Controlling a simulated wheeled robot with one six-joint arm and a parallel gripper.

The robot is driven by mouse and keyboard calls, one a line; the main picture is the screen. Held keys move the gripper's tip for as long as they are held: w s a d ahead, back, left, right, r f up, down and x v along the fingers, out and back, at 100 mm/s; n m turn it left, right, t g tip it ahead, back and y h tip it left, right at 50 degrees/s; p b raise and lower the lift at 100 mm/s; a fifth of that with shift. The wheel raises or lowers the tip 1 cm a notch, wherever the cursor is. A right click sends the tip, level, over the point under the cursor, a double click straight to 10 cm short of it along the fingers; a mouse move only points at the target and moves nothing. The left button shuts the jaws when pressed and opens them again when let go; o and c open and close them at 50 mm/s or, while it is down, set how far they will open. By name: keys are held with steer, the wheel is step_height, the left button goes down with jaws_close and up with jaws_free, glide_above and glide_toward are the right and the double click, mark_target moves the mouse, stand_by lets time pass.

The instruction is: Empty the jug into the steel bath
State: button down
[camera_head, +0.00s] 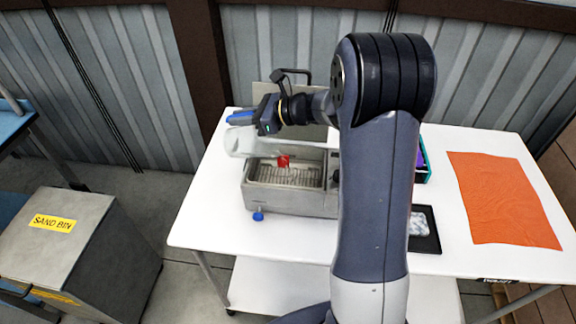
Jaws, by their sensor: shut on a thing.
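The steel bath (262,207) is an open grey box on the white table, with a slotted plate in its basin and a blue knob at its lower front left. The jug (243,143) is clear and see-through. It lies tipped well over, above the bath's back left rim. My gripper (242,117), with blue fingers, is shut on the jug from above and behind; the grip itself is hard to make out. A small red piece (283,161) shows at the jug's right end, over the basin. I cannot tell whether liquid is flowing or left in the jug.
My arm hides the bath's right side and the table's middle. An orange cloth (503,200) lies at the right of the white table (205,215). A black tray (425,241) and a teal-edged box (423,172) stand right of my arm. A sand bin (80,250) stands left.

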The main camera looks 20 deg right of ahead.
steer(key=shift+s+d+f+t+y+b, duration=0.1)
steer(key=shift+s+d+t+y+b, duration=0.2)
steer(key=shift+d+b, duration=0.45)
steer(key=shift+s+d+f+t+y+b, duration=0.1)
steer(key=shift+s+d+t+y+b, duration=0.2)
steer(key=shift+b, duration=0.7)
steer(key=shift+s+d+r+t+y+b, duration=0.35)
steer(key=shift+d+y+b, duration=0.2)
steer(key=shift+d+b, duration=0.2)
steer(key=shift+s+d+r+t+y+b, duration=0.15)
steer(key=shift+s+d+r+y+b, duration=0.1)
steer(key=shift+d+r+y+b, duration=0.35)
stand_by(0.4)
